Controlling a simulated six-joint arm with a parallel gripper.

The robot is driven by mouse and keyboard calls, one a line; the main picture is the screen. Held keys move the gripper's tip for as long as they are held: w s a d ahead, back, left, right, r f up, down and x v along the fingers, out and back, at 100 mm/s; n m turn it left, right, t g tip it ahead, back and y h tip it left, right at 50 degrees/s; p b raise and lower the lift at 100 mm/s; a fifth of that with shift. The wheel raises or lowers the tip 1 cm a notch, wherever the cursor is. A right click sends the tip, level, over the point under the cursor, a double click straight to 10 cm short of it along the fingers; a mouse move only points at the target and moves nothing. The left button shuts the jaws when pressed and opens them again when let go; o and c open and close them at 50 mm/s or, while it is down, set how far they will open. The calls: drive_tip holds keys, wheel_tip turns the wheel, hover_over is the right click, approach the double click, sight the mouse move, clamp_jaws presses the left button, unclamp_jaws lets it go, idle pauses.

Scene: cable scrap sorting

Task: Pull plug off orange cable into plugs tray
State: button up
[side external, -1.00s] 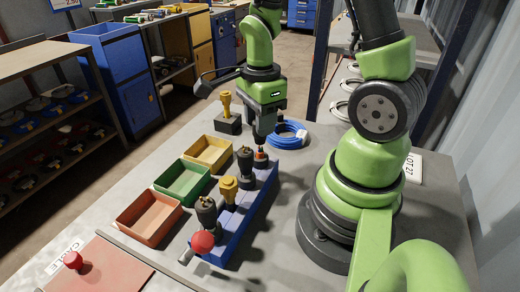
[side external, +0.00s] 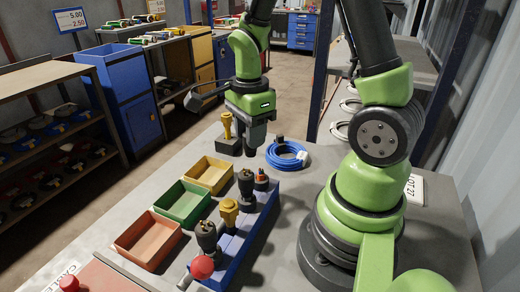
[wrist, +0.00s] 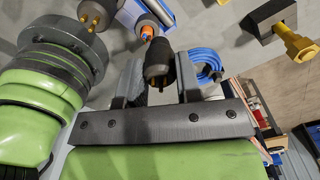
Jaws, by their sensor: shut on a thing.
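My gripper (wrist: 160,78) is shut on a dark plug (wrist: 158,60) with yellow metal prongs. In the side external view my gripper (side external: 250,146) is raised behind the blue rack (side external: 232,247), and the plug can hardly be told from the dark fingers. The orange cable end (side external: 261,176) stands in the rack's far end, apart from the gripper; its orange tip (wrist: 147,32) also shows in the wrist view. Three trays lie left of the rack: orange-red (side external: 122,243), green (side external: 160,205) and yellow (side external: 190,172). I cannot tell which is the plugs tray.
Two dark plugs (side external: 206,237) (side external: 246,183) and a yellow one (side external: 229,213) stand along the rack. Another yellow plug (side external: 227,122) stands on a dark block. A blue cable coil (side external: 286,156) lies behind the rack. A red knob (side external: 201,267) is at the rack's near end.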

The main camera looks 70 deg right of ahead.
drive_tip(key=w+f+n, duration=0.1)
drive_tip(key=w+f, duration=0.1)
drive_tip(key=w, duration=0.2)
drive_tip(key=w+a+f+n, duration=0.1)
drive_tip(key=w+f+n, duration=0.1)
drive_tip(key=w+f, duration=0.1)
drive_tip(key=w+f+n, duration=0.2)
drive_tip(key=w+f, duration=0.1)
drive_tip(key=w, duration=0.2)
drive_tip(key=shift+a, duration=0.15)
drive_tip(key=shift+w+f, duration=0.1)
drive_tip(key=shift+f, duration=1.9)
drive_tip(key=shift+f, duration=0.2)
drive_tip(key=shift+f, duration=0.35)
drive_tip(key=o, duration=1.1)
